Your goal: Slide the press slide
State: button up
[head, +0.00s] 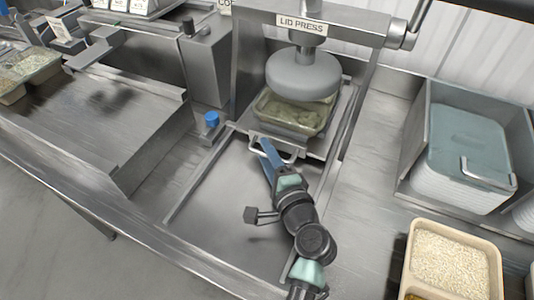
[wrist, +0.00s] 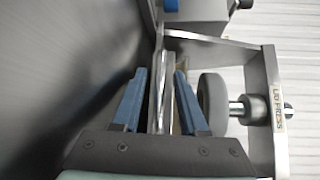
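The press slide is a flat metal carriage (head: 323,146) under the lid press, with a pale wire handle (head: 284,156) on its near edge. It holds a container with a greenish, see-through lid (head: 291,113) beneath the round grey press head (head: 303,75). My gripper (head: 263,147) reaches in from the front, its blue fingers at the left part of the handle. In the wrist view, my gripper (wrist: 160,72) has its two blue fingers apart, one on each side of the metal slide parts (wrist: 160,95). Gaps show beside the fingers; I cannot tell whether either touches the handle.
The metal base (head: 215,190) in front of the slide is bare. A blue knob (head: 211,119) stands left of it. A bin of lids (head: 465,150) and a rice-filled container (head: 450,262) are at right. A raised metal counter (head: 90,110) is at left.

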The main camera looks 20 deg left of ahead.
grip_shut()
dwell(1.2)
